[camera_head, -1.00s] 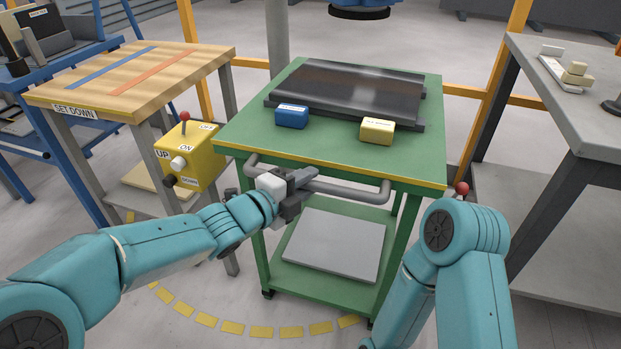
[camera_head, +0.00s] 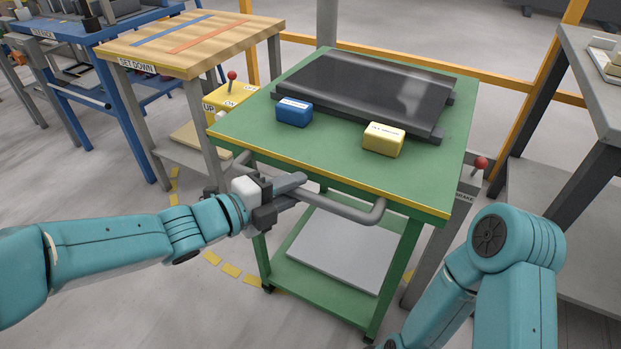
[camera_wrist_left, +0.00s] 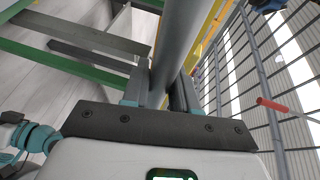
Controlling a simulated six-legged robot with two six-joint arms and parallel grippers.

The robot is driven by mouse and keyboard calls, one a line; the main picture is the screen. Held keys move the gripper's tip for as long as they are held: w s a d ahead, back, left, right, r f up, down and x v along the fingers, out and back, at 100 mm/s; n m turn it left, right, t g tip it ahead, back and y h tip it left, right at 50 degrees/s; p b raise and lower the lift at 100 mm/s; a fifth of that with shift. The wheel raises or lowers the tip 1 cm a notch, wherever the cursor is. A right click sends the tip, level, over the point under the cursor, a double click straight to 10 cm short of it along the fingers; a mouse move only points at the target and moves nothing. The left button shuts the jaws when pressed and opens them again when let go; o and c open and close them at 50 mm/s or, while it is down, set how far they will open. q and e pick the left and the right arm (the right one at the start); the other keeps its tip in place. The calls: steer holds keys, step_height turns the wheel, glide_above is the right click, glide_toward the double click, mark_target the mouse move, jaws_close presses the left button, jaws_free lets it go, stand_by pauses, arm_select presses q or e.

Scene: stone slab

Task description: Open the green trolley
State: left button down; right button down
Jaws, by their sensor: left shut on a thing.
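The green trolley (camera_head: 235,128) stands in front of me in the head view, with a yellow front edge and a grey lower shelf plate (camera_head: 340,252). A grey tubular handle (camera_head: 350,210) runs along its near side. My left gripper (camera_head: 282,194) is shut on the handle, near its left part. In the left wrist view the grey bar (camera_wrist_left: 180,45) passes between the fingers of my left gripper (camera_wrist_left: 163,92). My right arm shows at the right of the head view, but its gripper is out of frame.
The trolley top carries a blue box (camera_head: 294,112), a yellow box (camera_head: 383,140) and a dark ridged plate (camera_head: 360,88). A wooden SET DOWN table (camera_head: 185,45) and a yellow control box (camera_head: 228,98) stand left. A red-knobbed BRAKE post (camera_head: 468,185) and grey table (camera_head: 595,80) stand right.

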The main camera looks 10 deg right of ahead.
arm_select(q)
steer(key=s+a+b, duration=0.1)
steer(key=s+a, duration=0.3)
steer(key=s, duration=0.2)
steer(key=shift+s+a, duration=0.25)
steer(key=shift+s, duration=0.05)
steer(key=c, duration=1)
jaws_free()
steer(key=shift+p+v, duration=2.45)
steer(key=shift+v, duration=5.75)
